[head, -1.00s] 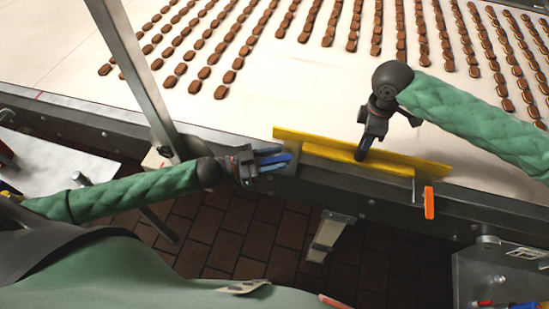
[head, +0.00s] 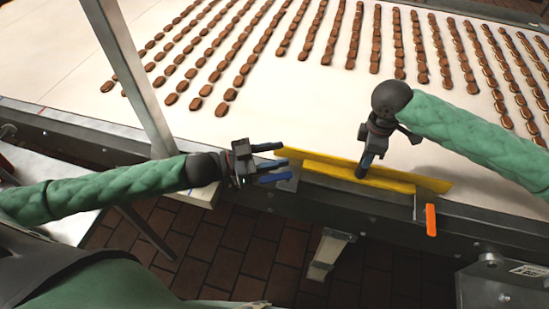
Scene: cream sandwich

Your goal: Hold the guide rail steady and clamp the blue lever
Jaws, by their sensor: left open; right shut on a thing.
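The yellow guide rail (head: 405,185) lies along the near edge of the conveyor. My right gripper (head: 362,172) points down and is shut on the rail near its middle. The blue lever (head: 275,178) is at the rail's left end, beside the conveyor frame. My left gripper (head: 279,156) is open, with its fingers pointing right. Its lower finger is close above the blue lever. I cannot tell whether they touch.
Rows of brown cream sandwiches (head: 313,28) lie on the pale conveyor belt (head: 270,105). An orange lever (head: 431,220) hangs at the rail's right end. A metal post (head: 130,75) rises left of my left gripper. Brown floor tiles (head: 240,250) show below.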

